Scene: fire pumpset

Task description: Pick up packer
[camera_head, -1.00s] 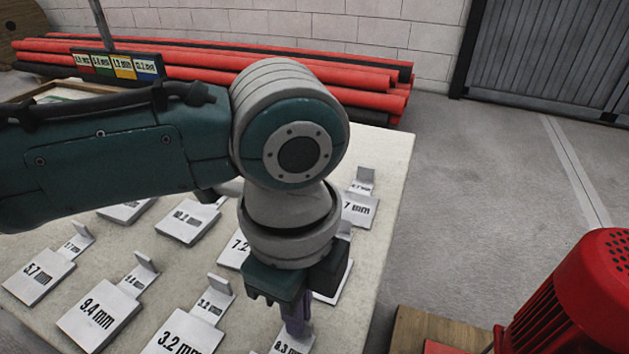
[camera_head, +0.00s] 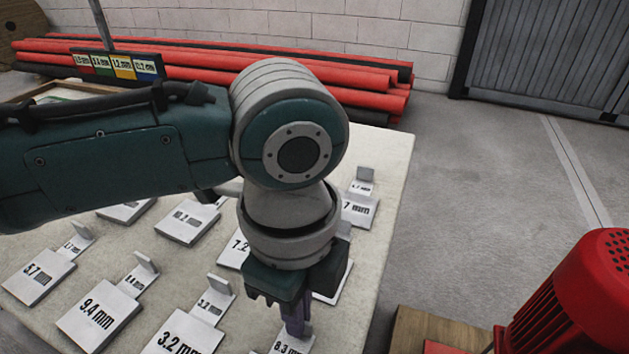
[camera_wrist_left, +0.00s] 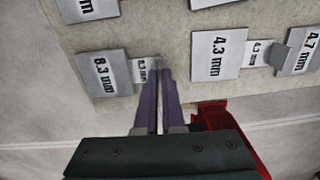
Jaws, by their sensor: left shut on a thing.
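My left gripper (camera_head: 298,328) points down over the light table, near its front right part. Its purple fingers also show in the left wrist view (camera_wrist_left: 160,78). They are shut on the upright tab of the small 8.3 mm packer (camera_wrist_left: 143,70), and hide most of that tab. The packer is a grey L-shaped piece, beside the larger 8.3 mm plate (camera_wrist_left: 103,72). In the head view only part of an 8.3 mm label (camera_head: 288,345) shows below the fingers. I cannot tell whether the packer is clear of the table. My right gripper is out of view.
Similar labelled pieces stand close by on the table (camera_head: 395,160), including 3.2 mm (camera_head: 185,335), 9.4 mm (camera_head: 98,316) and 4.3 mm (camera_wrist_left: 216,55). A red finned motor (camera_head: 575,300) stands at the right. Red pipes (camera_head: 385,98) lie behind the table. Open floor lies to the right.

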